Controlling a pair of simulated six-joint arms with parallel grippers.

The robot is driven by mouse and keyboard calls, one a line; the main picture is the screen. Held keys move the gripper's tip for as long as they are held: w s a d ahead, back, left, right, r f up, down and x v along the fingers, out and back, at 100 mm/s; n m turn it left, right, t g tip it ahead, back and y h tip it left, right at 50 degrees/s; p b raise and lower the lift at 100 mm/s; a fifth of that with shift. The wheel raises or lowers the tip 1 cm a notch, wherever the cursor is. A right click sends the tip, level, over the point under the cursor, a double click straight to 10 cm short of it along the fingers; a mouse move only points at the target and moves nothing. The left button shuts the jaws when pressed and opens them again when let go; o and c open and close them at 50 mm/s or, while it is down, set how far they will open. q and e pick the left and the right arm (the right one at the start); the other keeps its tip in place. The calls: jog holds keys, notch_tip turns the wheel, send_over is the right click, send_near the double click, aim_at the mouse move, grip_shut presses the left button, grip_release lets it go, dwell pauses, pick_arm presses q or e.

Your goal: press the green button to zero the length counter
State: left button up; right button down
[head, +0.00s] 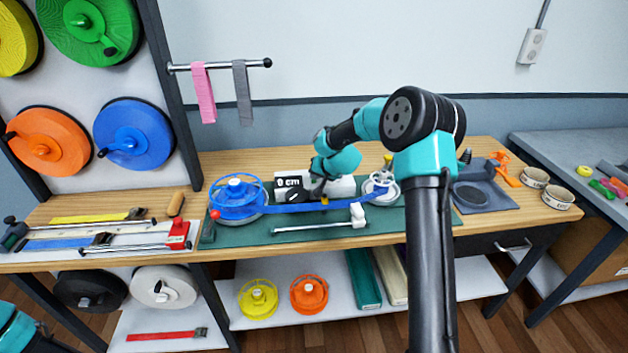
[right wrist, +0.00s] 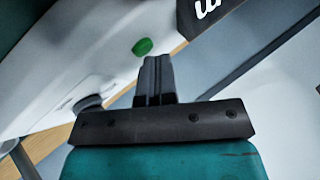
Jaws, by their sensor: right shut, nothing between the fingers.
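The length counter's dark display (head: 289,183) reads "0 cm" and stands on the green mat behind the blue strap. Its white housing (head: 345,186) is partly hidden by my right gripper. My right gripper (head: 318,190) is over the counter, with its fingers shut and empty. In the right wrist view the green button (right wrist: 142,46) sits on the white housing, just beyond the shut fingertips (right wrist: 154,62). I cannot tell whether they touch it. The button is hidden in the head view. My left gripper is not in view.
A blue reel (head: 237,197) stands left of the counter and a white reel (head: 381,188) right of it, with the blue strap (head: 292,208) between them. A metal rod with a white block (head: 357,214) lies in front. A dark tray (head: 484,196) is at the right.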

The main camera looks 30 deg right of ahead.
jog(key=shift+r, duration=0.9)
jog(key=shift+r, duration=0.1)
jog(key=shift+r, duration=2.45)
jog(key=shift+s, duration=0.1)
